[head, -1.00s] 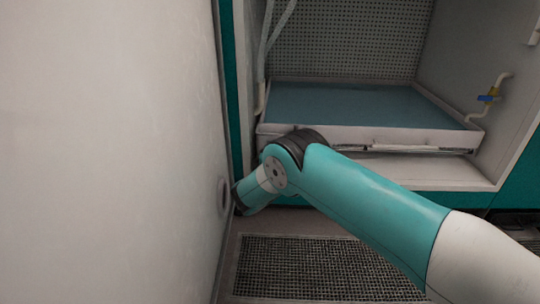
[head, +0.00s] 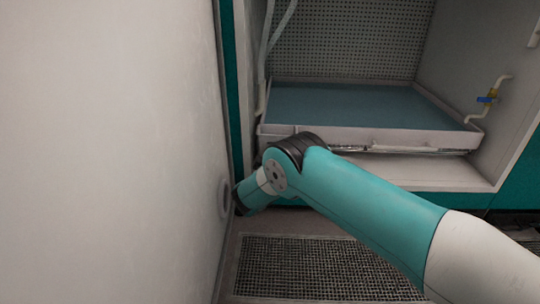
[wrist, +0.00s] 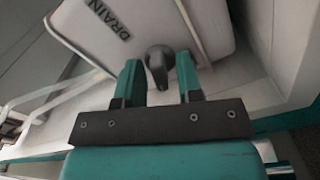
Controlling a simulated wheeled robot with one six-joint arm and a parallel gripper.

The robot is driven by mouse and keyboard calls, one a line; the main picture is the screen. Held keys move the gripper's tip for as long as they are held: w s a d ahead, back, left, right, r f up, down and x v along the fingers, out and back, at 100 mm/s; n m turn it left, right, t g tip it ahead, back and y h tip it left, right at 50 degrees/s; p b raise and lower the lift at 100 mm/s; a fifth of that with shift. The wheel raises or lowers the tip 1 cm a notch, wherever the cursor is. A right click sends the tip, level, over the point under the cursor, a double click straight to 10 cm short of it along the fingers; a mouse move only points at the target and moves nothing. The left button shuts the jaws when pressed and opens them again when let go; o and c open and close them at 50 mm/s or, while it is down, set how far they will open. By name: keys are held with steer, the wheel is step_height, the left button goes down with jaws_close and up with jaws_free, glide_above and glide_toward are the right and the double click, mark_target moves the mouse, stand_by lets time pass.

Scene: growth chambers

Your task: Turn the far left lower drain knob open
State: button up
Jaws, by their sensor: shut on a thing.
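The drain knob (wrist: 157,62) is dark grey and rounded, with a narrower end pointing down in the wrist view. It sits on a pale panel (wrist: 155,25) marked with the word DRAIN (wrist: 108,18). My gripper (wrist: 158,74) has its two teal fingers on either side of the knob and is shut on it. In the head view my gripper and the knob are hidden beyond my bent arm, low at the left.
A pale wall or door (head: 110,150) fills the left of the head view, close to my arm. The open chamber holds a wide tray (head: 400,136) with a blue-grey surface. A pipe with a blue-handled valve (head: 487,100) is on its right wall. A floor grate (head: 320,265) lies below.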

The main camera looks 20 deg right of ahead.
steer(key=m+p, duration=0.1)
steer(key=m, duration=0.6)
steer(key=m+p, duration=0.1)
steer(key=m, duration=0.5)
steer(key=shift+d+f+p, duration=0.1)
steer(key=shift+p, duration=0.25)
steer(key=shift+m, duration=0.4)
steer(key=o, duration=0.6)
steer(key=shift+c, duration=0.2)
steer(key=p+v, duration=1.7)
steer(key=shift+s, duration=0.2)
